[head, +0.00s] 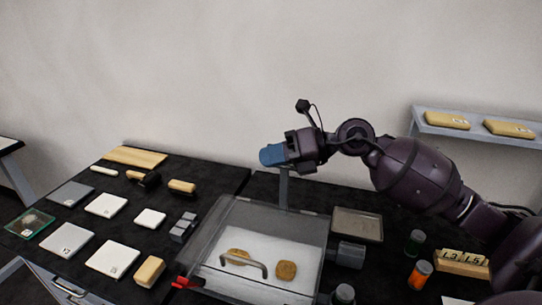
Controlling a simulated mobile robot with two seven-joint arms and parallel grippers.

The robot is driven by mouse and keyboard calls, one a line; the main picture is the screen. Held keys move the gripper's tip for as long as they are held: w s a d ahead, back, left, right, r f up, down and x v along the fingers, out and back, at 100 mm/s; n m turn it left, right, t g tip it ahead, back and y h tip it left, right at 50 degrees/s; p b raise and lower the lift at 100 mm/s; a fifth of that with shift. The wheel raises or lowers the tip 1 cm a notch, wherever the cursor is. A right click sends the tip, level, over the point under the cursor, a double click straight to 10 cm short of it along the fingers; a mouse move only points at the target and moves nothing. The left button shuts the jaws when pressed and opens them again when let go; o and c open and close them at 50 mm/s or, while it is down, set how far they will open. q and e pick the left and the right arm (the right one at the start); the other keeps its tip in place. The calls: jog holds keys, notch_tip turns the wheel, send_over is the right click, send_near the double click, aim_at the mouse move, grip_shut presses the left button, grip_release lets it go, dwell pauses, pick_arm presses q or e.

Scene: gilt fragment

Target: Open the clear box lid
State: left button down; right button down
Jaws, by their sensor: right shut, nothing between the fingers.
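The clear box (300,240) stands on the black table in the lower middle of the head view. Its transparent lid has a grey bar handle (245,262) near the front and looks closed. Two brown round pieces (286,270) lie on a white surface inside, seen through the lid. My right gripper (270,155), with blue fingertips, is shut and empty. It is held above the back of the box, apart from the handle. My left gripper is out of view.
White and grey tiles (66,239), brushes (182,187) and a wooden board (135,156) lie left of the box. A wall shelf (475,129) holds yellowish blocks.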

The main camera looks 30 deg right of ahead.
jog(key=c, duration=1.2)
grip_release()
jog(key=shift+d, duration=0.1)
jog(key=shift+b+v, duration=0.45)
jog(key=shift+v, duration=4.85)
